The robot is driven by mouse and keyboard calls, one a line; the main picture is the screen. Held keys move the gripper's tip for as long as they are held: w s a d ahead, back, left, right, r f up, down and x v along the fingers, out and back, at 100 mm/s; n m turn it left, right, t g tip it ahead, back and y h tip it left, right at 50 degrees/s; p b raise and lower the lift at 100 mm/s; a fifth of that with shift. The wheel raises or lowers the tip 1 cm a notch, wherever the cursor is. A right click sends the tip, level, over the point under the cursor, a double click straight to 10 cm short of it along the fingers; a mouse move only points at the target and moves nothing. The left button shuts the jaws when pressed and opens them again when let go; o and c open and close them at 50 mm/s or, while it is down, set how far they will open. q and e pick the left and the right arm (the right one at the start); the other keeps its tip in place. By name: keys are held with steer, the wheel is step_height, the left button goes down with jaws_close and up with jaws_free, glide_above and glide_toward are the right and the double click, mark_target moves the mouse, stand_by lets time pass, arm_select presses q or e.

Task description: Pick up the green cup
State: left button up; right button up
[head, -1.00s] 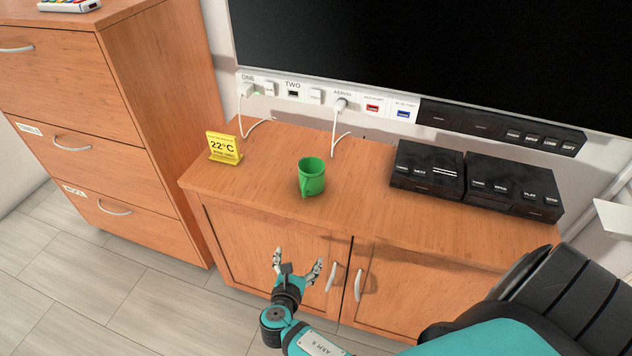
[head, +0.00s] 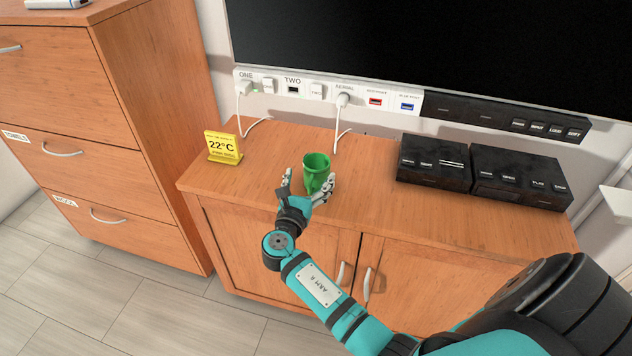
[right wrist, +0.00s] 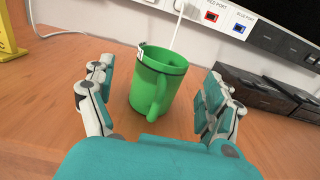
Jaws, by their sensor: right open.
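The green cup (head: 316,168) stands upright on the wooden cabinet top, and its lower part is partly hidden by my right gripper in the head view. My right gripper (head: 308,183) is open at the near side of the cup. In the right wrist view the cup (right wrist: 157,82) stands between the spread fingers of the gripper (right wrist: 155,100), with a gap on each side. The cup's handle faces my wrist. My left gripper is not in view.
A yellow 22°C sign (head: 223,147) stands left of the cup. Two black boxes (head: 480,172) sit to the right. A socket strip (head: 320,90) with white cables runs along the wall behind, under a dark screen (head: 430,50). Cabinet top (head: 250,180) left of the cup is clear.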

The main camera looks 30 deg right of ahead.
mark_target(313, 173)
steer(key=shift+w+d, duration=0.25)
steer(key=shift+d, duration=0.15)
steer(key=b+x, duration=0.2)
steer(key=x, duration=0.2)
steer(key=shift+d+f+b, duration=0.15)
steer(key=shift+d+b, duration=0.05)
steer(key=shift+b, duration=0.15)
steer(key=shift+w, duration=0.1)
steer(key=shift+c, duration=0.7)
steer(key=c, duration=1.1)
